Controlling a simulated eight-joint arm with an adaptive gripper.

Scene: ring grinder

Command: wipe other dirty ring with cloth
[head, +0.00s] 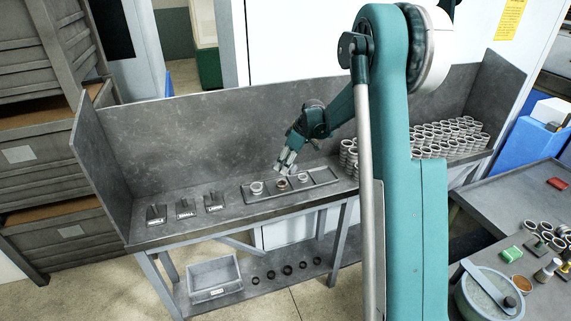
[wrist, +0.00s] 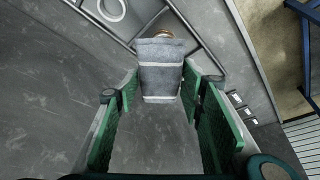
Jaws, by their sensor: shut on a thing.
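My gripper (head: 287,160) is over the bench's metal tray (head: 322,184), shut on a folded grey cloth (wrist: 160,80) with pale stripes. In the wrist view my gripper (wrist: 158,88) has its green-padded fingers on either side of the cloth. Three rings sit in the tray: a pale left ring (head: 257,188), a brownish middle ring (head: 282,185) and a pale right ring (head: 303,178). The brownish ring also shows in the wrist view (wrist: 163,33), just beyond the cloth's far edge and partly hidden by it. I cannot tell whether cloth and ring touch.
Three small labelled dark stands (head: 186,208) are on the bench left of the tray. Many pale rings (head: 450,136) are stacked at the bench's right. A grey bin (head: 214,278) and several dark rings (head: 287,270) are on the lower shelf. A back panel (head: 180,140) borders the bench.

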